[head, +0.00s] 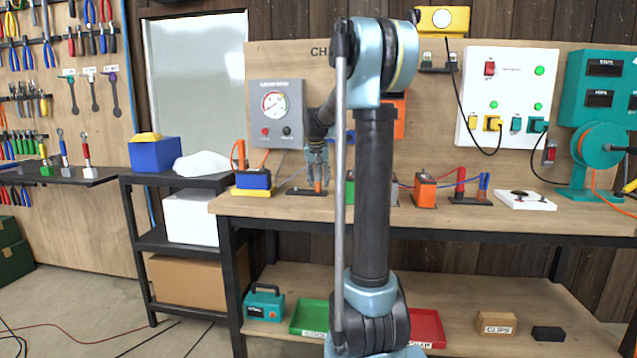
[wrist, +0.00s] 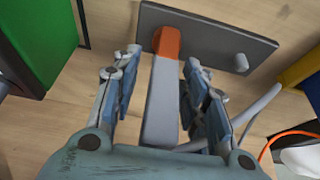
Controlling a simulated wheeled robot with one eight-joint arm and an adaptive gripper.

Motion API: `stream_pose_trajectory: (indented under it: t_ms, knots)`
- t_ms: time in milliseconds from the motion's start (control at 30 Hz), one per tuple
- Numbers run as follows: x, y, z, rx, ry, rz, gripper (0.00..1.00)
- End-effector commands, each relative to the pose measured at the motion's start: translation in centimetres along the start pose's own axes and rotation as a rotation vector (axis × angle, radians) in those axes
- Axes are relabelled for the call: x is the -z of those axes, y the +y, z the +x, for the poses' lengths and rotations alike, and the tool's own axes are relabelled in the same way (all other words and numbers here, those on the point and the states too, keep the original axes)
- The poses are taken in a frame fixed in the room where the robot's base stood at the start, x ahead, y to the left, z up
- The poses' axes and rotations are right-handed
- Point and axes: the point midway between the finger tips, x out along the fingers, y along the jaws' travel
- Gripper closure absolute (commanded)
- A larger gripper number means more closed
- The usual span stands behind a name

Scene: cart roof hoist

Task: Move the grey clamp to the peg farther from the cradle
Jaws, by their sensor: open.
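The grey clamp (wrist: 161,108), with an orange end, lies at the left part of the dark peg plate (wrist: 205,38) in the wrist view. A bare grey peg (wrist: 240,62) stands at the plate's right side; any peg under the clamp is hidden. My gripper (wrist: 162,62) is open, one finger on each side of the clamp, with a visible gap at the left finger. In the head view my gripper (head: 317,155) is low over the bench. A blue block (head: 253,179) sits in a yellow holder (head: 254,192), seemingly the cradle, left of the plate, beyond the bare peg's side.
A green box (wrist: 38,40) stands close to the plate's left end in the wrist view. A grey cable (wrist: 255,108) and an orange cable (wrist: 285,136) run at the right. An orange box (head: 425,190) and a red-and-blue clamp stand (head: 470,197) are farther right on the bench.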

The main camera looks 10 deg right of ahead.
Motion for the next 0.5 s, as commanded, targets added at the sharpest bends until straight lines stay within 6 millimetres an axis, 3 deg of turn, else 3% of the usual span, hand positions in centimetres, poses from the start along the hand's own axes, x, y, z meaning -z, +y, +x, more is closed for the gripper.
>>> stream_pose_trajectory:
  t_ms: [500]
  knots:
    - [0.0,0.0,-8.7,0.000,-0.001,-0.001,0.60]
